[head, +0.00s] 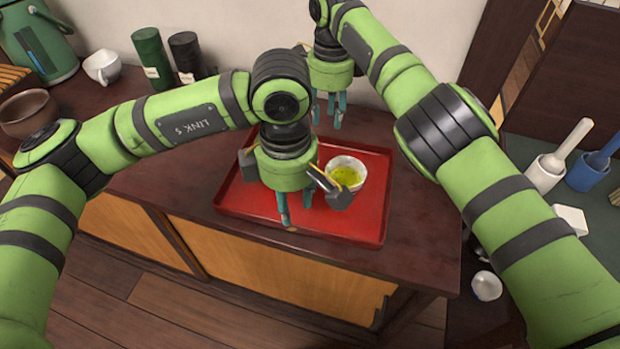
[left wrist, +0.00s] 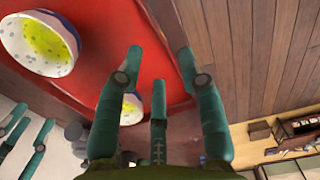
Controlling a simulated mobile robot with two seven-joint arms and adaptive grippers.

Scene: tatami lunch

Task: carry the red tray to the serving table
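The red tray (head: 375,215) lies on the dark countertop, and its red surface also fills much of the left wrist view (left wrist: 110,25). A white bowl with yellow-green contents (head: 346,174) stands on it; the left wrist view shows a bowl like it (left wrist: 40,42) and part of a second, smaller-looking one (left wrist: 130,108). My left gripper (head: 295,208) is over the tray's near side, fingers apart, with nothing seen held; whether it touches the rim is unclear. My right gripper (head: 327,112) is beyond the tray's far side, fingers apart. I cannot identify the serving table.
A green flask (head: 38,45), a white cup (head: 102,67), two dark canisters (head: 152,60) and a brown bowl (head: 27,113) stand at the left. White (head: 545,172) and blue (head: 588,172) vessels stand at the right. A wall is close behind the counter. Wooden floor (head: 95,290) lies in front.

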